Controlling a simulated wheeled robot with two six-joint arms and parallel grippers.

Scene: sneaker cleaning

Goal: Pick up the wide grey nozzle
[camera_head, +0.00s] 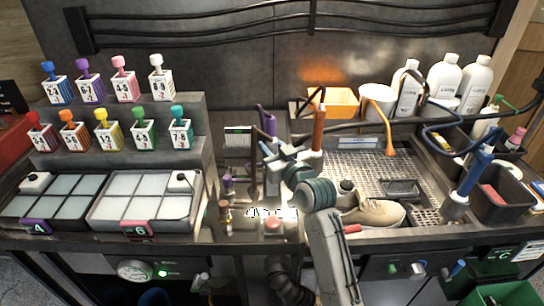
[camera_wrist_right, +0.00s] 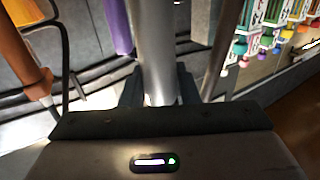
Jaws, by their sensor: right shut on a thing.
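My right gripper (camera_head: 273,157) is at the middle of the station, beside the upright nozzles. In the right wrist view its dark fingers (camera_wrist_right: 158,88) are shut on a wide grey cylinder, the grey nozzle (camera_wrist_right: 154,45), which stands between them. The nozzle's ends are out of that view, and the gripper hides much of it in the head view. A purple nozzle (camera_head: 266,120) stands just behind the gripper. An orange nozzle (camera_head: 319,127) stands to the right. My left gripper is not in view.
A sneaker (camera_head: 377,213) lies by the metal grate (camera_head: 350,165) to the right. A white-bristled brush (camera_head: 238,142) stands left of the gripper. Bottles (camera_head: 441,82) stand at the back right. Partitioned trays (camera_head: 145,222) and stepped racks of coloured bottles (camera_head: 143,135) fill the left.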

